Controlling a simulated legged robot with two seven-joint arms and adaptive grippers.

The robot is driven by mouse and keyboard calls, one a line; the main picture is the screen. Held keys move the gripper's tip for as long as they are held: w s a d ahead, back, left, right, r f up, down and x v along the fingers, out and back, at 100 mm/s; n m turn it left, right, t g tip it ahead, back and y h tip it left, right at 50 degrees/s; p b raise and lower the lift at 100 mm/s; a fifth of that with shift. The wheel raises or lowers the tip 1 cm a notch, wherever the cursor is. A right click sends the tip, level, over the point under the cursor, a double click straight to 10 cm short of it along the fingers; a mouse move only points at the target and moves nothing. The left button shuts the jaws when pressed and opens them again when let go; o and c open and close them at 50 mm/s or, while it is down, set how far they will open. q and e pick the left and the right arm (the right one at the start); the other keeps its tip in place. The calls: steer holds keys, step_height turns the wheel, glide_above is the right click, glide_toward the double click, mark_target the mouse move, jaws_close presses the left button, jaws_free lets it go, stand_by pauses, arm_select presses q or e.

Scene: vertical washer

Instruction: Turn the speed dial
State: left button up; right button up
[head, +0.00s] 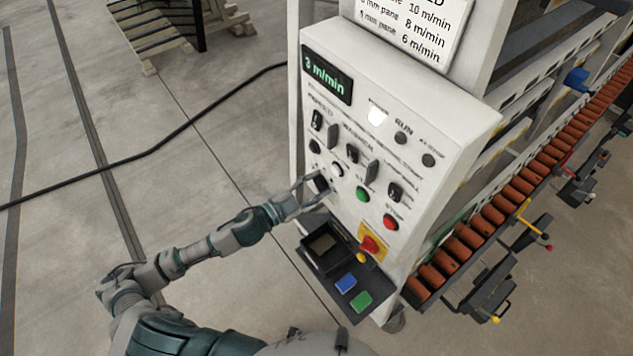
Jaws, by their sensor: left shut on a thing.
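The white control panel (455,122) fills the middle of the head view, tilted. Its display (327,75) reads "3 m/min" in green. My left gripper (316,186) is at the panel's lower left edge, its fingers shut on a small black dial (321,184), which they partly hide. I take this to be the speed dial, but its label cannot be read. My right gripper is not in view.
Nearby are a green button (362,194), a red button (390,222) and a red-on-yellow emergency stop (371,245). A dark tray (312,262) juts out below. A brown-block conveyor (500,208) runs at right. A black cable (150,155) lies on the floor.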

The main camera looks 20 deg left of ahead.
arm_select(q)
steer(key=m+p, duration=0.1)
steer(key=m, duration=0.4)
steer(key=shift+s+f+p, duration=0.15)
steer(key=shift+f+p, duration=0.2)
steer(key=shift+f, duration=0.05)
steer(key=shift+f+m+p, duration=0.15)
steer(key=shift+m+p, duration=0.3)
steer(key=shift+m, duration=1.95)
steer(key=o, duration=1.1)
steer(key=shift+o, duration=0.2)
steer(key=shift+a, duration=0.1)
steer(key=shift+s+a+r, duration=0.1)
steer(key=shift+a+r, duration=0.05)
steer(key=shift+r, duration=0.05)
steer(key=v, duration=1.2)
